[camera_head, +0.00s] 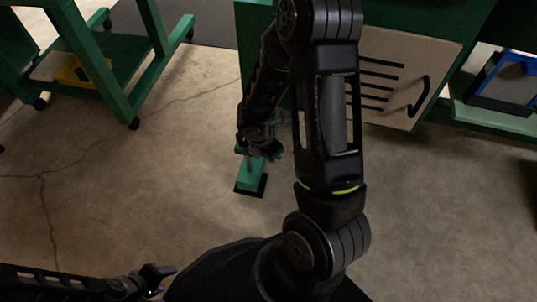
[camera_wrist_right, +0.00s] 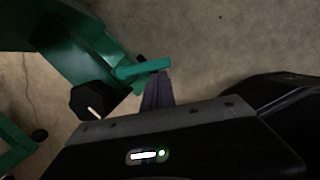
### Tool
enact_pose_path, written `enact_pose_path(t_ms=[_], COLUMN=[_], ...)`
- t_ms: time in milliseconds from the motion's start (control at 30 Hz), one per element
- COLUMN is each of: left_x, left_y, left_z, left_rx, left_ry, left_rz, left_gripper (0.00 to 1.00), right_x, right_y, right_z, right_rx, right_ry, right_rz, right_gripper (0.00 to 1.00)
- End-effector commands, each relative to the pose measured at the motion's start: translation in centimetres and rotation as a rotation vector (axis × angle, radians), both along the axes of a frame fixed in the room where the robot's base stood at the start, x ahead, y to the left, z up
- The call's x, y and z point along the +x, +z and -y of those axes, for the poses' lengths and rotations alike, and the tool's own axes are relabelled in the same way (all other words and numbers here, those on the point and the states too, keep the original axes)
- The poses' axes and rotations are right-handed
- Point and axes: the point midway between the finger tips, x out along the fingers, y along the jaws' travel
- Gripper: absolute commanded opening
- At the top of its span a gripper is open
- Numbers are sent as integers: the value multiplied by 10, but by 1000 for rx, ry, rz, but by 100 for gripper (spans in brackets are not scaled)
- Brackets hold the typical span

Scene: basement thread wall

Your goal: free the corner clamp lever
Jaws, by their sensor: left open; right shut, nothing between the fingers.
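A teal lever (camera_wrist_right: 145,68) sticks out from a dark green body in the right wrist view. My right gripper (camera_wrist_right: 158,76) is shut and empty, with its fingertips right at the lever's free end; I cannot tell whether they touch. In the head view a green part with a black base (camera_head: 250,184) shows low down beside my right gripper (camera_head: 270,152); my arm hides much of this spot. My left gripper (camera_head: 162,270) is open and empty at the lower left, far from the lever.
A black knob (camera_wrist_right: 90,102) with a white mark sits left of the lever. A green wheeled cart (camera_head: 120,104) with a yellow object (camera_head: 80,72) stands at upper left. A pale slotted panel (camera_head: 405,75) and a blue-framed item (camera_head: 505,82) are at right. The concrete floor (camera_head: 110,200) is clear.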

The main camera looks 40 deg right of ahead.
Motion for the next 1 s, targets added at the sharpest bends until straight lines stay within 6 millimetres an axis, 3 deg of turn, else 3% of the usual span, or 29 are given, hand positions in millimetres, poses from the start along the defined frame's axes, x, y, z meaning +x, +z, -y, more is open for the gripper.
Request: enact_pose_path(t_ms=[400, 833, 1000], left_x=[0, -1, -1], left_y=[7, 8, 7], left_z=[0, 0, 0], left_rx=[0, -1, -1], left_ry=[0, -1, -2], left_rz=[0, -3, -3], left_gripper=[48, 48, 48], right_x=[15, 16, 21], right_y=[1, 0, 0], right_z=[-2, -2, -10], right_rx=[0, 0, 1], right_ry=[-2, -2, -1], right_rz=[0, 0, 1], right_gripper=[0, 0, 0])
